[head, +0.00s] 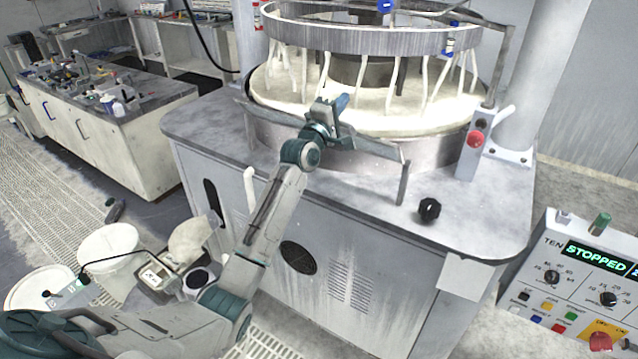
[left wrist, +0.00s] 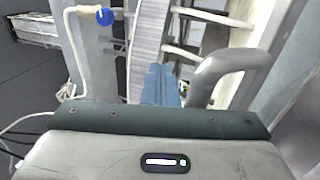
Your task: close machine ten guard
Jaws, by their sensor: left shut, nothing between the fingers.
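Machine ten (head: 330,225) is a grey cabinet with a round cream platen (head: 300,95) on top. A grey metal rail (head: 385,148), apparently the guard, runs low across the platen's front and ends in a short post at the right. My left gripper (head: 341,104), with blue fingers, is over this rail at the platen's front edge. Its fingers (left wrist: 160,85) are together in the left wrist view, with nothing between them. A grey curved handle (left wrist: 228,68) stands right beside them there; whether they touch it I cannot tell. My right gripper is out of view.
The console (head: 590,270) at right reads "TEN STOPPED". A red button post (head: 473,150) and a black knob (head: 429,209) stand on the machine's top. A grey ring (head: 340,38) with pale hoses hangs above the platen. White buckets (head: 107,250) stand at lower left; a cluttered bench (head: 120,150) is behind.

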